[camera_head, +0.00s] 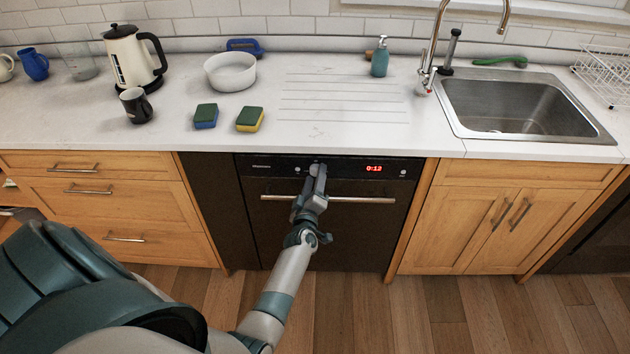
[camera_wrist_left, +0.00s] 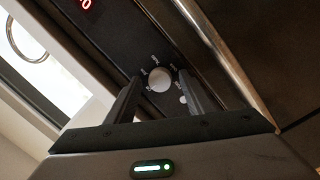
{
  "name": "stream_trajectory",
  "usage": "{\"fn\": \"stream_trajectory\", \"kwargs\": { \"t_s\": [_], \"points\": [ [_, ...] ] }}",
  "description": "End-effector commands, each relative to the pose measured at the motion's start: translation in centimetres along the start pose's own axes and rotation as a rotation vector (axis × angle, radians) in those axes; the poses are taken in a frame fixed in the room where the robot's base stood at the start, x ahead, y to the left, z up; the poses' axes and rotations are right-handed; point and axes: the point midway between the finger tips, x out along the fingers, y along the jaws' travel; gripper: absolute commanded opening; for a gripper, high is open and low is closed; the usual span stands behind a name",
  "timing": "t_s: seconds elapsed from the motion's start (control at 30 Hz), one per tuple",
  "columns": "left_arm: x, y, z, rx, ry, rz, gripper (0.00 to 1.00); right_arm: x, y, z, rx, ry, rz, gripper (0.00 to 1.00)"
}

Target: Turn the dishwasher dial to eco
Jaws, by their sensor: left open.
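The black dishwasher (camera_head: 350,225) stands under the counter, with a dark control panel along its top and a red display (camera_head: 374,168) at the right. My left gripper (camera_head: 317,170) is at the panel, left of the display. In the left wrist view my left gripper (camera_wrist_left: 162,88) is open, with its two dark fingers on either side of the round pale dial (camera_wrist_left: 160,79). Small white labels ring the dial, too blurred to read. I cannot tell whether the fingers touch it. In the head view the fingers partly hide the dial. My right gripper is not in view.
The metal dishwasher handle (camera_head: 355,199) runs across just below the panel, close to my left gripper. The white counter (camera_head: 340,125) is above, with two sponges (camera_head: 249,119), a white bowl (camera_head: 231,72) and a kettle (camera_head: 130,60) on it. Wooden cabinets flank the dishwasher.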

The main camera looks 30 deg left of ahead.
Motion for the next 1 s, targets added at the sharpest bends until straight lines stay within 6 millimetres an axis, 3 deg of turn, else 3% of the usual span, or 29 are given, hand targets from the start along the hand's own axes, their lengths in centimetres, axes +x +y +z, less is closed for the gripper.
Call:
{"fn": "stream_trajectory", "kwargs": {
  "t_s": [0.23,0.4,1.0],
  "points": [
    [0.0,0.0,0.0,0.000,0.000,0.000,0.48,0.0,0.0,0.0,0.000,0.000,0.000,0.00],
    [0.0,0.0,0.0,0.000,0.000,0.000,0.08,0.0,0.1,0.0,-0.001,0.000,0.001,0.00],
    [0.0,0.2,-0.1,0.117,-0.009,-0.013,0.07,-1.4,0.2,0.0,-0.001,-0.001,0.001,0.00]
  ]
}}
